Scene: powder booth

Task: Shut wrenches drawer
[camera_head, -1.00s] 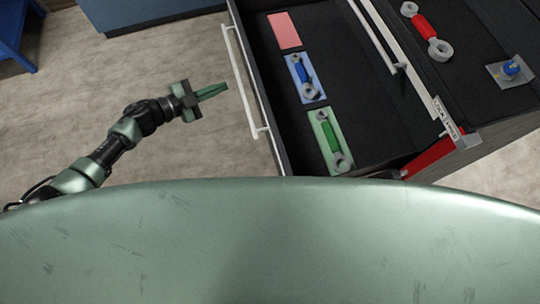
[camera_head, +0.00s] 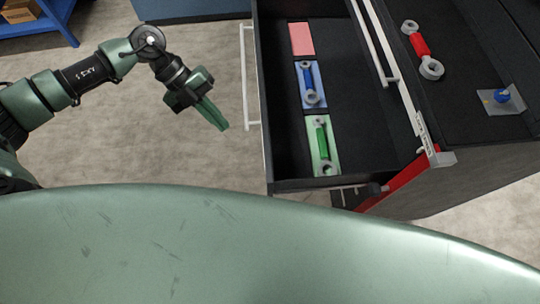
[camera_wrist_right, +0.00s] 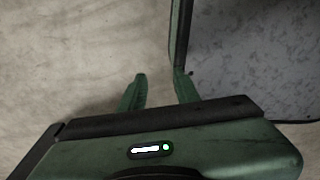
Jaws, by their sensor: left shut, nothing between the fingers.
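The wrenches drawer (camera_head: 290,183) is pulled open towards the left of the head view. It holds a blue pad with a blue wrench (camera_head: 309,84), a green pad with a green wrench (camera_head: 323,144) and a bare pink pad (camera_head: 302,39). Its pale bar handle (camera_head: 245,75) runs along the outer left face. My left gripper (camera_head: 222,126) is shut and empty, just left of the handle's near end, with a small gap apparent. My right gripper (camera_wrist_right: 161,78) shows only in the right wrist view, fingers apart, beside a dark vertical edge.
The cabinet top (camera_head: 460,100) carries a red wrench (camera_head: 421,47) and a blue knob-like part on a plate (camera_head: 502,96). Another pale handle (camera_head: 370,40) is on the cabinet front. A blue shelf (camera_head: 40,27) stands at far left. The floor left of the drawer is clear.

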